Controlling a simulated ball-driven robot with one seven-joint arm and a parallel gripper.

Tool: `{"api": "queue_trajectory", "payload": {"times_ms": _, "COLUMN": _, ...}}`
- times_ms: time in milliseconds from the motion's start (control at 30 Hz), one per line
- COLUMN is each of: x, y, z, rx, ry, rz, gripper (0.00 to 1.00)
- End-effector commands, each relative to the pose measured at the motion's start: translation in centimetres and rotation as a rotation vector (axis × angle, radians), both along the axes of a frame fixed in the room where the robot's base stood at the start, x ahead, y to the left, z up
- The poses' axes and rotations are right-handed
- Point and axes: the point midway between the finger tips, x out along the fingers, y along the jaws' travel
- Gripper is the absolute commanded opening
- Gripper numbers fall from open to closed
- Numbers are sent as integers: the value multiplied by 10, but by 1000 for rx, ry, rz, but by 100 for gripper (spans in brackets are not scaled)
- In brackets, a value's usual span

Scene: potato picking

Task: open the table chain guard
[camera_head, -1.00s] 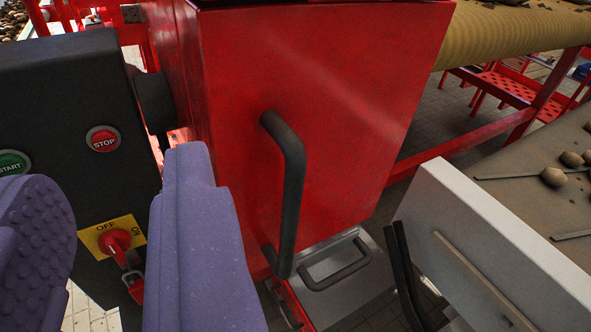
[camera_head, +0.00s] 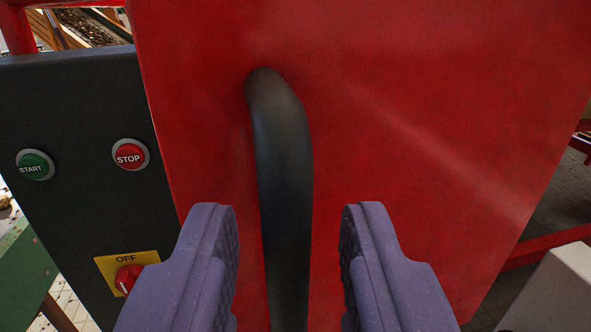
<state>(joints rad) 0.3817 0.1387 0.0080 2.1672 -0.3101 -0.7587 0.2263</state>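The red chain guard (camera_head: 420,130) fills the middle and right of the view, with its flat face toward me. A black bar handle (camera_head: 283,170) stands upright on it; its lower end runs out of the bottom of the picture. My gripper (camera_head: 290,235) is open, with one purple finger on each side of the handle. A gap shows between the handle and each finger, wider on the right.
A dark control box (camera_head: 80,105) stands close on the left, with a green START button (camera_head: 35,165), a red STOP button (camera_head: 130,155) and a yellow-backed switch (camera_head: 126,274) near my left finger. A pale panel (camera_head: 555,295) is at the lower right.

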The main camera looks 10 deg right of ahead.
Motion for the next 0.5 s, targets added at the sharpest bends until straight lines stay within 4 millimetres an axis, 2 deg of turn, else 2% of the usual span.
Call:
{"api": "queue_trajectory", "payload": {"times_ms": 100, "x": 14, "y": -2, "z": 0, "rx": 0, "ry": 0, "rz": 0, "gripper": 34}}
{"api": "queue_trajectory", "payload": {"times_ms": 200, "x": 20, "y": -3, "z": 1, "rx": 0, "ry": 0, "rz": 0, "gripper": 34}}
{"api": "queue_trajectory", "payload": {"times_ms": 433, "x": 21, "y": -3, "z": 1, "rx": -1, "ry": 0, "rz": 0, "gripper": 34}}
{"api": "queue_trajectory", "payload": {"times_ms": 467, "x": 21, "y": -3, "z": 1, "rx": -1, "ry": 0, "rz": 0, "gripper": 30}}
{"api": "queue_trajectory", "payload": {"times_ms": 500, "x": 21, "y": -3, "z": 1, "rx": -1, "ry": 0, "rz": 0, "gripper": 20}}
